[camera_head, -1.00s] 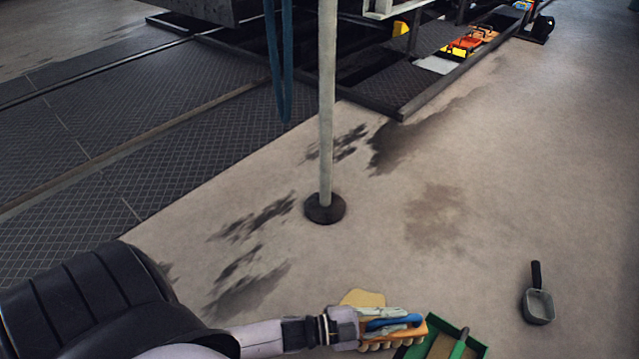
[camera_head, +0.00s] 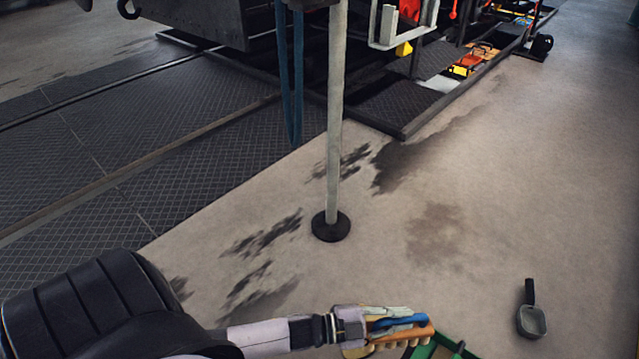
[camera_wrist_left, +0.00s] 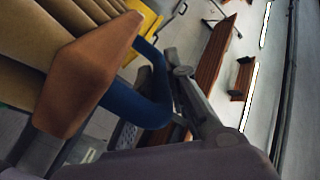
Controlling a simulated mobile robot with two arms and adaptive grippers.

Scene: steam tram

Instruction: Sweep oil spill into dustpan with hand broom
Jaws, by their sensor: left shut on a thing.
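My left gripper (camera_head: 372,326) is shut on the hand broom, which has a blue handle (camera_head: 398,321), an orange-brown block (camera_head: 414,333) and pale bristles. In the left wrist view the block (camera_wrist_left: 85,75) and blue handle (camera_wrist_left: 148,100) are close up, between and beside the fingers. A green dustpan-like tray (camera_head: 424,352) lies just below the broom, mostly cut off by the frame edge. I cannot tell whether bristles touch the floor. My right gripper is out of view.
A grey scoop (camera_head: 532,320) with a dark handle lies on the floor at right. A pale post (camera_head: 335,130) stands on a round black base (camera_head: 331,226). Dark stains (camera_head: 262,238) mark the floor.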

